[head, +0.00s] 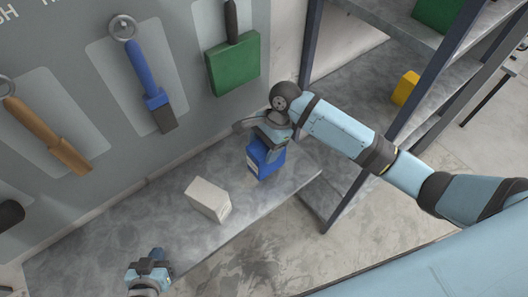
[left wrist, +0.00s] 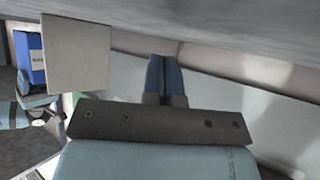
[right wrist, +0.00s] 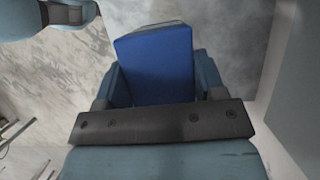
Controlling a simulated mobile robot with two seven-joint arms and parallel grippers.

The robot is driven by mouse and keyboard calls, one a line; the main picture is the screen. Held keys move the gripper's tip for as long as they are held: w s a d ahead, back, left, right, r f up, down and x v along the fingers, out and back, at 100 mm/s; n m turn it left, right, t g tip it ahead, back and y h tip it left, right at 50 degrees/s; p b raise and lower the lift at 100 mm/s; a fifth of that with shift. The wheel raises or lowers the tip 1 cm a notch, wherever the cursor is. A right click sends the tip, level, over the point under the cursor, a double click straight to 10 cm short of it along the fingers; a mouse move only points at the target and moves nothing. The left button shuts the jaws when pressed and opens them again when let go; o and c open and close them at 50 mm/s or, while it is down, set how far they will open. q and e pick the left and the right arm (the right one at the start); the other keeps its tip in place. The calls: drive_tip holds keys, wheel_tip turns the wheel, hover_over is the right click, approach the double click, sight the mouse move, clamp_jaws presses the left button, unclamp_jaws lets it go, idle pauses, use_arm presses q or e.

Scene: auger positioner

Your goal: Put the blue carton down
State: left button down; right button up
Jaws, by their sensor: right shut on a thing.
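The blue carton (head: 262,158) is between the fingers of my right gripper (head: 268,138), over the right part of the grey bench. The right wrist view shows the blue carton (right wrist: 155,65) gripped between both fingers (right wrist: 158,85). I cannot tell whether its base touches the bench. In the left wrist view the blue carton (left wrist: 30,58) is partly hidden by the white carton. My left gripper (head: 152,262) is near the bench's front edge at lower left. Its fingers (left wrist: 165,80) are together and empty.
A white carton (head: 208,199) stands on the bench (head: 120,222), left of the blue one. Tools hang on the wall panel (head: 75,40) behind. A shelf rack post (head: 345,205) rises at the right. The bench left of the white carton is largely clear.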

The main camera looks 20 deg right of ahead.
use_arm(q)
drive_tip(key=shift+s, duration=0.15)
use_arm(e)
wheel_tip(320, 180, down, 3)
drive_tip(key=shift+s+r, duration=0.1)
drive_tip(key=shift+r, duration=0.1)
use_arm(q)
drive_tip(key=shift+s+f, duration=0.1)
drive_tip(key=shift+f, duration=0.05)
use_arm(e)
drive_tip(key=shift+f, duration=0.4)
use_arm(q)
drive_tip(key=shift+s+f, duration=0.15)
drive_tip(key=shift+f, duration=0.1)
drive_tip(key=shift+r, duration=0.1)
use_arm(e)
drive_tip(key=shift+f, duration=0.15)
use_arm(q)
drive_tip(key=shift+r, duration=0.1)
use_arm(e)
drive_tip(key=o, duration=1.1)
drive_tip(key=shift+c, duration=0.2)
use_arm(q)
drive_tip(key=shift+r, duration=0.1)
